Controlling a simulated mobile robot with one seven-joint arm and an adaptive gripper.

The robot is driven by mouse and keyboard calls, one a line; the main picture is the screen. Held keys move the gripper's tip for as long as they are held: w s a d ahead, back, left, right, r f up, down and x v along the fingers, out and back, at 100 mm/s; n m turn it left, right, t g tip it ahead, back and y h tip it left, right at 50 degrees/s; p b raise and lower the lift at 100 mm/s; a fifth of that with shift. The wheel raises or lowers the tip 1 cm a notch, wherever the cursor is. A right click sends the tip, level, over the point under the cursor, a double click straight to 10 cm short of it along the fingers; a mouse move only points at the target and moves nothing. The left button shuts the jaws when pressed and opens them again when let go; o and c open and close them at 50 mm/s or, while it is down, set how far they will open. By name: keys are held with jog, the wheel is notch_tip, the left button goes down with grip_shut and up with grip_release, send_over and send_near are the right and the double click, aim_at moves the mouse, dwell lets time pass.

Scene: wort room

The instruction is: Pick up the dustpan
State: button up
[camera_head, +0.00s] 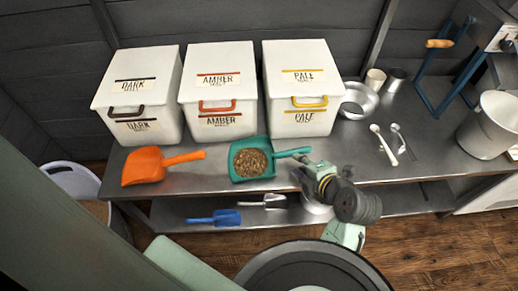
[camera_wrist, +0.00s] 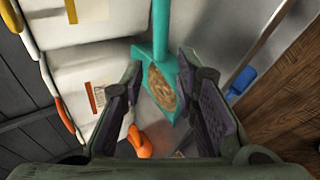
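A teal dustpan (camera_head: 291,152) lies on the metal bench in front of the amber and pale bins, its handle pointing right. A heap of brown grain (camera_head: 250,162) lies in its pan. My gripper (camera_head: 306,172) is at the handle's right end, near the bench's front edge; contact cannot be told. In the wrist view the gripper (camera_wrist: 160,75) has its fingers spread wide, and the teal dustpan (camera_wrist: 161,28) shows between and beyond them. The grain also shows there (camera_wrist: 161,88). Nothing is held.
An orange scoop (camera_head: 146,166) lies left on the bench. White dark (camera_head: 140,90), amber (camera_head: 219,90) and pale (camera_head: 302,88) bins stand behind. A blue scoop (camera_head: 215,217) and a metal scoop (camera_head: 268,201) lie on the lower shelf. White spoons (camera_head: 384,146) and a pot (camera_head: 490,125) are right.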

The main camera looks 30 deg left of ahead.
aim_at(285, 156)
jog(key=x, duration=0.4)
jog(key=shift+w+a, duration=0.1)
jog(key=shift+a, duration=0.15)
jog(key=shift+p+x, duration=1)
jog(key=shift+x, duration=1.65)
jog(key=shift+f, duration=0.2)
jog(key=shift+c, duration=0.6)
grip_shut()
